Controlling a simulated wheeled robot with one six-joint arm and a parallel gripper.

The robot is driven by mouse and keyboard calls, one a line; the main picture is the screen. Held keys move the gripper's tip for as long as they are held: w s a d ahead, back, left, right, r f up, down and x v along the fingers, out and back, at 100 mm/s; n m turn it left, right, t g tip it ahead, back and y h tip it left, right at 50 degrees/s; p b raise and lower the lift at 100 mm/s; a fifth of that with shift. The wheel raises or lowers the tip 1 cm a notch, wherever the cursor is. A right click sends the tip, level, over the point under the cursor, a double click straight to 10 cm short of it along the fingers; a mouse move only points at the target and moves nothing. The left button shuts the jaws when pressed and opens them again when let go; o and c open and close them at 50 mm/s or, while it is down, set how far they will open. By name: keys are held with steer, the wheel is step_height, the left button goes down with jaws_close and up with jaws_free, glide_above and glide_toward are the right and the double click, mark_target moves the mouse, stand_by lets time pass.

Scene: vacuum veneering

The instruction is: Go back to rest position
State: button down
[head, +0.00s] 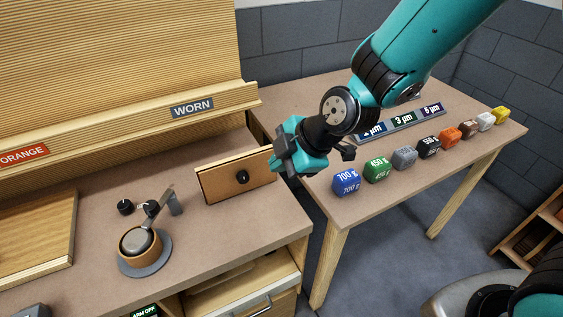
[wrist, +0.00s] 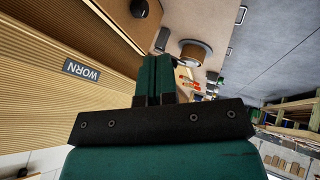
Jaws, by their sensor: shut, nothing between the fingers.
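My gripper (head: 279,160) is in the middle of the head view, at the end of my teal arm reaching in from the upper right. It is shut and empty. It hangs beside the right end of an upright wooden panel (head: 222,184) with a black knob; I cannot tell whether they touch. In the wrist view my gripper (wrist: 153,60) shows its two teal fingers closed together, pointing up in the picture.
A round wooden pot (head: 140,243) with a lever stands on the left bench. Several coloured weight blocks, including a blue one (head: 347,181), line the right table's front edge. A WORN label (head: 192,107) marks the ledge. Floor between bench and table is clear.

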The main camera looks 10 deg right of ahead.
steer(key=s+d+r+m+g+h, duration=0.1)
steer(key=s+d+r+m, duration=0.3)
steer(key=s, duration=0.5)
steer(key=s+d+r+m+g+h, duration=0.1)
steer(key=s+d+r+m+g, duration=0.2)
steer(key=s+r+m, duration=0.6)
steer(key=shift+d+m, duration=0.3)
steer(key=shift+d, duration=0.05)
steer(key=shift+s+a, duration=0.1)
steer(key=shift+s, duration=0.05)
